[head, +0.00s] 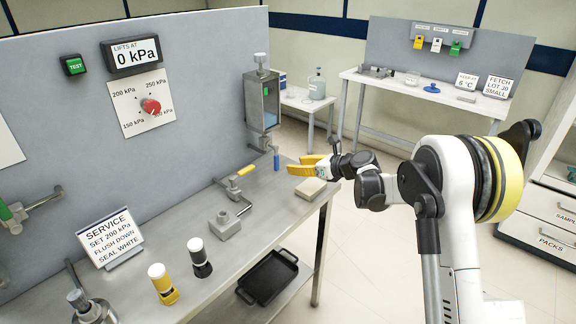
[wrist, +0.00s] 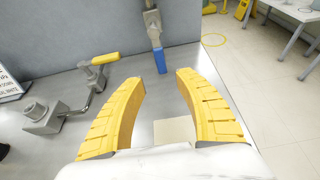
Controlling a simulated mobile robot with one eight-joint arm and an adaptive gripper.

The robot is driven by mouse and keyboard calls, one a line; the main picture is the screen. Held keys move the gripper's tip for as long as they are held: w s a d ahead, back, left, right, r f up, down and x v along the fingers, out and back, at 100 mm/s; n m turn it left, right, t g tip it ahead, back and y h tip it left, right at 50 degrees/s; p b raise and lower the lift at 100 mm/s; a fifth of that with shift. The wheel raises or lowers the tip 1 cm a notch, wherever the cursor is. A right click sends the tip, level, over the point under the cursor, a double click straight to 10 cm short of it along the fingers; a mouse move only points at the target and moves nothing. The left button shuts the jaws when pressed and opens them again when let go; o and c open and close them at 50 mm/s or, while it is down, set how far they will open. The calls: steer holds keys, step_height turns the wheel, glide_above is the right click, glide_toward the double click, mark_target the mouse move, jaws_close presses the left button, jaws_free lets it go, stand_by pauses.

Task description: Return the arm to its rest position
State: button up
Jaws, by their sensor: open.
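My gripper (head: 308,165) is at the right end of the steel bench in the head view, above a beige pad (head: 310,188). Its two yellow fingers are spread apart with nothing between them; they also show in the wrist view (wrist: 160,95). In the wrist view the beige pad (wrist: 174,131) lies below the fingers, partly hidden by my wrist. My arm (head: 440,180) reaches leftward over the bench edge, bent at a high elbow.
A blue-handled valve (head: 276,160) under a sight-glass column (head: 262,105) stands close behind my gripper. A yellow-handled valve (head: 240,178) is to its left. Yellow (head: 162,283) and black (head: 200,257) cylinders stand on the bench. Open floor (head: 375,250) lies right of the bench.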

steer(key=shift+s+d+r, duration=0.15)
steer(key=shift+s+d, duration=0.15)
steer(key=shift+d, duration=0.05)
steer(key=s+d+r+n+h, duration=0.2)
steer(key=s+d+r+n, duration=0.15)
steer(key=s, duration=0.35)
steer(key=s+d+r+n+g+h, duration=0.1)
steer(key=s+d+r+n, duration=0.1)
steer(key=s+r+n, duration=0.4)
steer(key=s+d+r+n+h, duration=0.2)
steer(key=s+d+r+n, duration=0.1)
steer(key=s, duration=0.5)
steer(key=s+d+f+n+h, duration=0.1)
steer(key=s+d+n+h, duration=0.1)
steer(key=s, duration=0.6)
steer(key=s+d+f+n+h, duration=0.2)
steer(key=s+d+n, duration=0.3)
steer(key=s+n, duration=0.2)
steer(key=s+d+f+n+h, duration=0.1)
steer(key=s+d+n, duration=0.3)
steer(key=s, duration=0.5)
steer(key=shift+f+h, duration=0.4)
steer(key=shift+f, duration=0.2)
